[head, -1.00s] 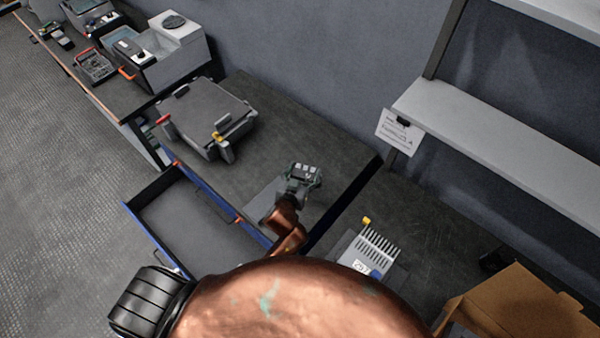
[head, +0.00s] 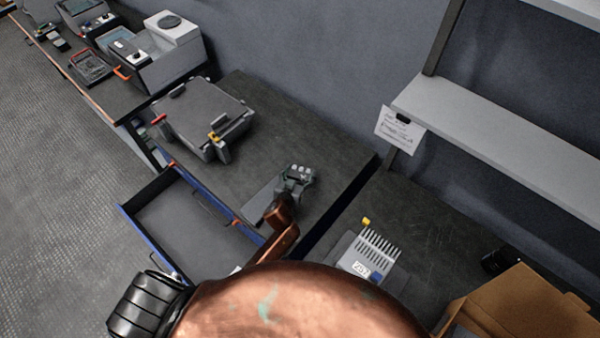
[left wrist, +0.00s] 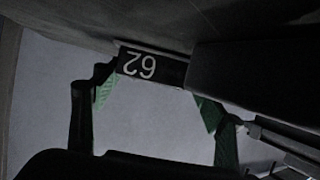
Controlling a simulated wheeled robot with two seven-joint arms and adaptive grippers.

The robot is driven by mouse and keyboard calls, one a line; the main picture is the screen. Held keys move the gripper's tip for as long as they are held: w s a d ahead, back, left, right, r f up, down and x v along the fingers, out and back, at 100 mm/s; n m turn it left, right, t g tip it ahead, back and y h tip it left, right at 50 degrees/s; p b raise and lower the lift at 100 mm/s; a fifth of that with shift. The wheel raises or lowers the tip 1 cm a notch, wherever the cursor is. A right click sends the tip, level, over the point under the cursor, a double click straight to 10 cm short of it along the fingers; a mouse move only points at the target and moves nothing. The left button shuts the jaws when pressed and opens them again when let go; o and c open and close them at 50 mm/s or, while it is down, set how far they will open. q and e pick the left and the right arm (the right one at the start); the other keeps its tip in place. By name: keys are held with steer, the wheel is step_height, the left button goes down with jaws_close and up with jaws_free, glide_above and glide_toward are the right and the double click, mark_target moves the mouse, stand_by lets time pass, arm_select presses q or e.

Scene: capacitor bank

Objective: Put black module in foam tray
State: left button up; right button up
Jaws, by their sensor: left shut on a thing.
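My left gripper (head: 297,180) is over the dark bench, at the end of my copper-coloured arm. It also shows in the left wrist view (left wrist: 155,98), with green pads on its two fingers. It is shut on the black module (left wrist: 150,67), a dark piece with a white number that reads upside down. Much of the module is hidden by dark parts in the wrist view. A light grey flat surface (left wrist: 45,85) lies beneath it. In the head view a light grey sheet or panel (head: 262,196) lies beside the gripper. I cannot tell which thing is the foam tray. My right gripper is not in view.
An open blue-edged drawer (head: 150,237) juts out left of the bench. A grey case (head: 200,103) sits farther back. A finned, light-coloured unit (head: 368,250) and a cardboard box (head: 525,305) are at the right. A shelf (head: 500,140) stands along the wall.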

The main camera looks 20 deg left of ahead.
arm_select(q)
steer(key=shift+f, duration=0.15)
steer(key=o, duration=1.5)
steer(key=shift+c, duration=0.2)
